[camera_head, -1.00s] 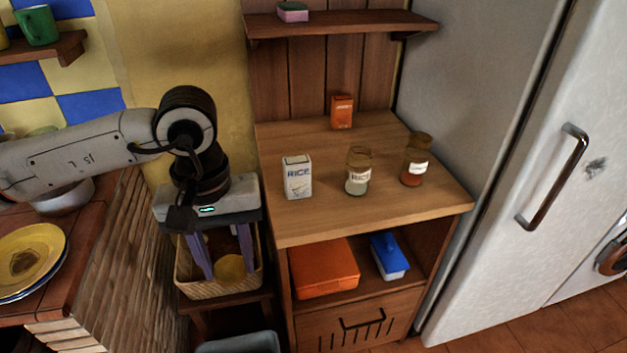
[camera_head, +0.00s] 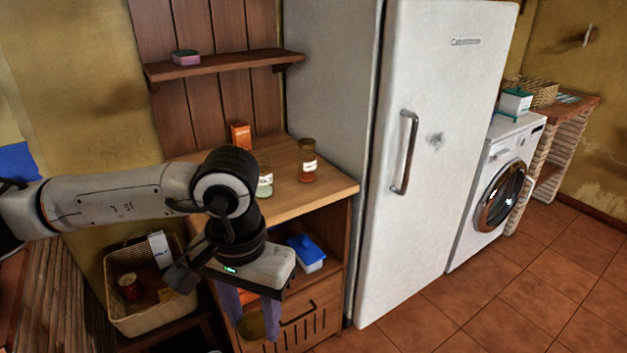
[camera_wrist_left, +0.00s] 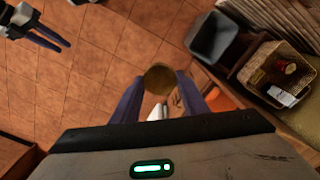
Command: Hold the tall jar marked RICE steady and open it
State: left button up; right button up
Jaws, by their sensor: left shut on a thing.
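A glass jar (camera_head: 265,186) with a pale label stands on the wooden counter in the head view, partly hidden behind my left arm. Its marking cannot be read now. My left gripper (camera_head: 248,322) is in front of the cabinet, below counter height, pointing down. Its purple fingers are shut on a round yellow-brown thing. In the left wrist view that round thing (camera_wrist_left: 160,78) shows as a disc like a lid between the fingertips (camera_wrist_left: 158,92). I cannot tell whether anything hangs below it. My right gripper (camera_wrist_left: 50,38) shows small at the wrist view's upper left; its opening is unclear.
An amber jar (camera_head: 307,160) and an orange box (camera_head: 241,136) stand on the counter (camera_head: 325,190). A blue-lidded box (camera_head: 307,253) is on the shelf below. A wicker basket (camera_head: 150,320) stands left, the fridge (camera_head: 425,130) right. The tiled floor (camera_head: 480,300) is clear.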

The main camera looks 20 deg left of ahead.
aim_at(265, 190)
jog(key=z, duration=0.2)
jog(key=i, duration=1.35)
jog(key=u, duration=0.9)
